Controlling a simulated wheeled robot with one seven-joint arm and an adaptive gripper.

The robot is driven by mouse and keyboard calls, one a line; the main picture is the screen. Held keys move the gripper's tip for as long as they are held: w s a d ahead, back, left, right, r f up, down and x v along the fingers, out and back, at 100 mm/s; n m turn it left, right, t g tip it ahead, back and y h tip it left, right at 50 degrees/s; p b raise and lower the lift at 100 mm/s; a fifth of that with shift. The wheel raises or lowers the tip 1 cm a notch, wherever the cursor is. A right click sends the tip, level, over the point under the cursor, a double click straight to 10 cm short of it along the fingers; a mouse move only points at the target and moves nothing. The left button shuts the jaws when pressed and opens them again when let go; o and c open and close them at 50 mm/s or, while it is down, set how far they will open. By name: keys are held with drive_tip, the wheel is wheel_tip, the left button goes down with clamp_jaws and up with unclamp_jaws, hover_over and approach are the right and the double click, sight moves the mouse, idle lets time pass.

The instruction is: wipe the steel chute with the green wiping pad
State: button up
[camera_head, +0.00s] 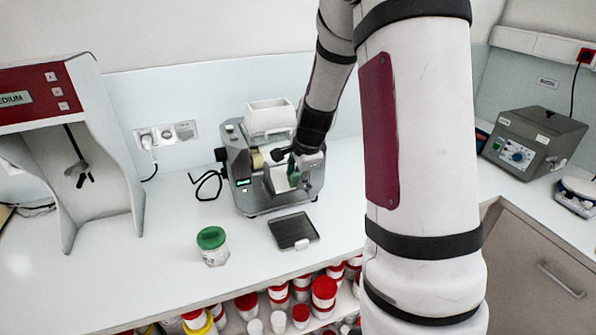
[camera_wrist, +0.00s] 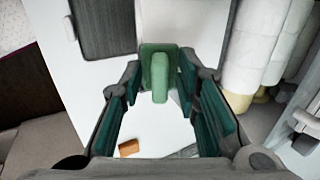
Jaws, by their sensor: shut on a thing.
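The green wiping pad (camera_head: 294,174) is in my gripper (camera_head: 289,159), at the front of the mill (camera_head: 243,165). The wrist view shows the pad's raised grip (camera_wrist: 160,75) between the two fingers of my gripper (camera_wrist: 160,88), which is shut on it. The steel chute (camera_head: 280,180) appears as a pale sloping plate at the mill's front, partly behind the pad. The pad is at or just over the chute; I cannot tell whether they touch. A bright pale surface (camera_wrist: 160,128) lies below the pad in the wrist view; I cannot tell if it is the chute.
A dark tray (camera_head: 293,231) lies on the counter before the mill. A green-lidded jar (camera_head: 212,245) stands to its left. A red-topped machine (camera_head: 40,95) is at far left, a grey device (camera_head: 534,137) at right. Several red-lidded tubs (camera_head: 324,287) sit below. Bare counter lies around the jar.

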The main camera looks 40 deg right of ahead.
sight(299, 176)
drive_tip(key=shift+w+f, duration=0.2)
drive_tip(key=shift+f, duration=0.25)
idle(0.7)
drive_tip(key=shift+w+d+r+b, duration=0.2)
drive_tip(key=shift+w+r+b, duration=0.15)
drive_tip(key=shift+w, duration=0.35)
drive_tip(key=shift+w+d+r+b, duration=0.3)
drive_tip(key=shift+w+b, duration=0.1)
drive_tip(key=shift+w, duration=0.35)
drive_tip(key=shift+w+d+r+b, duration=0.15)
drive_tip(key=shift+w+r+b, duration=0.2)
drive_tip(key=shift+w, duration=0.35)
drive_tip(key=shift+s, duration=0.15)
drive_tip(key=shift+s+a+f+p, duration=0.15)
drive_tip(key=shift+s+f+p, duration=0.1)
drive_tip(key=shift+s, duration=0.25)
drive_tip(key=shift+s+a+f+p, duration=0.1)
drive_tip(key=shift+s+a+f, duration=0.1)
drive_tip(key=shift+s, duration=0.25)
drive_tip(key=shift+s+a+f, duration=0.15)
drive_tip(key=shift+s+f, duration=0.25)
drive_tip(key=shift+s, duration=0.15)
drive_tip(key=shift+s+a+f, duration=0.15)
drive_tip(key=shift+s+f, duration=0.25)
drive_tip(key=shift+s, duration=0.15)
